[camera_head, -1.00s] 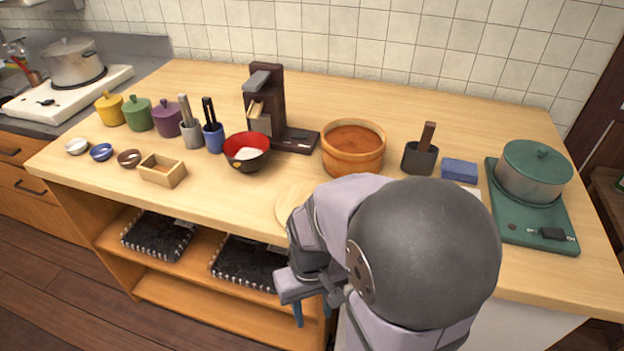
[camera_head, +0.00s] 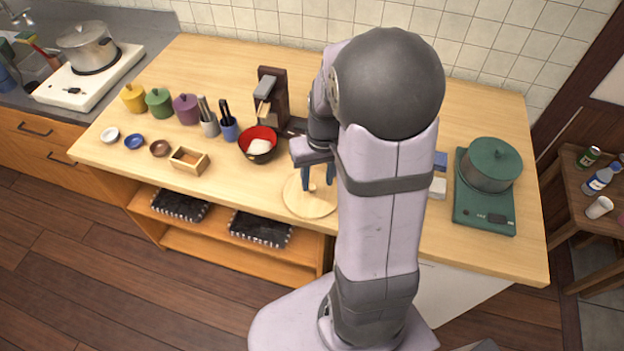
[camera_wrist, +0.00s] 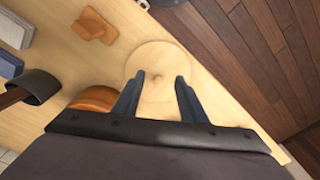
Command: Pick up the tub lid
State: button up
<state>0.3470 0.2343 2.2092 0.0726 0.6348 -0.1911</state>
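The tub lid, a pale round wooden disc (camera_head: 303,207), lies flat on the counter near its front edge. In the wrist view the lid (camera_wrist: 160,52) lies beyond my fingertips, with a small darker mark near its middle. My gripper (camera_head: 318,184) points down over the lid. Its two blue fingers are apart with nothing held between them, and in the wrist view the gripper (camera_wrist: 158,77) is centred on the lid. I cannot tell the exact height of the fingertips above it. The orange-brown wooden tub (camera_wrist: 93,98) shows partly behind a finger; my arm hides it in the head view.
A red and black bowl (camera_head: 258,147) and a wooden box (camera_head: 189,160) stand left of the lid. A dark brown machine (camera_head: 273,95) stands behind. A green pot (camera_head: 490,165) sits on a teal burner (camera_head: 470,205) at right. The counter's front edge is close to the lid.

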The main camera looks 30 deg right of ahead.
aim_at(312, 186)
jog(key=shift+w+d+f+n+t+p, duration=0.15)
jog(key=shift+w+f+n+p, duration=0.35)
jog(key=shift+f, duration=0.65)
jog(key=shift+w+f+n+t+p, duration=0.25)
jog(key=shift+w+f, duration=0.4)
jog(key=shift+f, duration=0.45)
jog(key=shift+w+d+f+n+t+p, duration=0.1)
jog(key=shift+w+f+n+p, duration=0.45)
jog(key=shift+f, duration=0.6)
grip_shut()
